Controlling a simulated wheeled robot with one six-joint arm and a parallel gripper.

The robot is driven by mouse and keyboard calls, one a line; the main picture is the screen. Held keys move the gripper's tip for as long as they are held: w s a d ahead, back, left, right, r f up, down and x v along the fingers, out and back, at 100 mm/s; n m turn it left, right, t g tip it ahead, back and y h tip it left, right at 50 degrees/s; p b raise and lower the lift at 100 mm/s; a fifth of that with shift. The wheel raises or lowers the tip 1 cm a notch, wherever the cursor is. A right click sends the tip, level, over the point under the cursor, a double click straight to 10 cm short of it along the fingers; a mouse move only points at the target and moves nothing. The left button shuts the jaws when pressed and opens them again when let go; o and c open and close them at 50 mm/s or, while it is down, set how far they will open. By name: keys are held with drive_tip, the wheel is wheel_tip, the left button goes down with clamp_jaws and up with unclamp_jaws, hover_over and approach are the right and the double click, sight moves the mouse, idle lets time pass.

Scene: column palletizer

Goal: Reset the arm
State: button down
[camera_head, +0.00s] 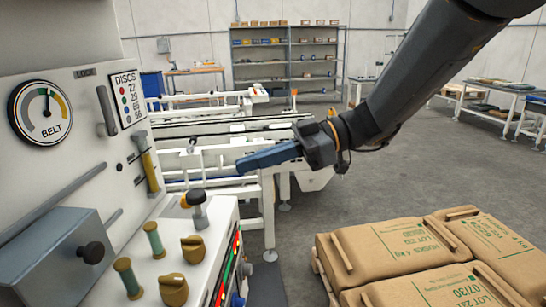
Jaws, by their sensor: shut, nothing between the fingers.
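My dark arm comes in from the upper right. My gripper (243,163) is at its end, with blue fingers pointing left and slightly down. The fingers lie together and hold nothing. They hang in the air in front of the white conveyor frame and to the right of the control panel, touching nothing that I can see. Part of the conveyor behind the arm is hidden.
A white control panel (60,190) with knobs, levers and a belt gauge (40,112) fills the left. Brown sacks (395,250) are stacked on a pallet at lower right. Shelves (288,60) stand at the back. Grey floor (400,185) is clear between the conveyor and right-hand tables.

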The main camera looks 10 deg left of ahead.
drive_tip(key=shift+w+d, duration=0.1)
drive_tip(key=s+d+f+m+t+h, duration=0.1)
drive_tip(key=s+d+f+m+h, duration=0.2)
drive_tip(key=d+f+m, duration=0.3)
drive_tip(key=s+d+f+m+t+h, duration=0.1)
drive_tip(key=s+d+f+m+h, duration=0.3)
drive_tip(key=d+f, duration=0.35)
drive_tip(key=d+f+m+t+h, duration=0.1)
drive_tip(key=d+f+m+h, duration=0.2)
drive_tip(key=d+m, duration=0.3)
drive_tip(key=s+d+f+m+t+h, duration=0.1)
drive_tip(key=d+f+m+h, duration=0.3)
drive_tip(key=d, duration=0.7)
drive_tip(key=shift+d+f+m+t, duration=0.2)
drive_tip(key=shift+f+m+t, duration=0.6)
drive_tip(key=shift+m, duration=0.3)
drive_tip(key=c, duration=2.5)
unclamp_jaws()
drive_tip(key=shift+s, duration=0.1)
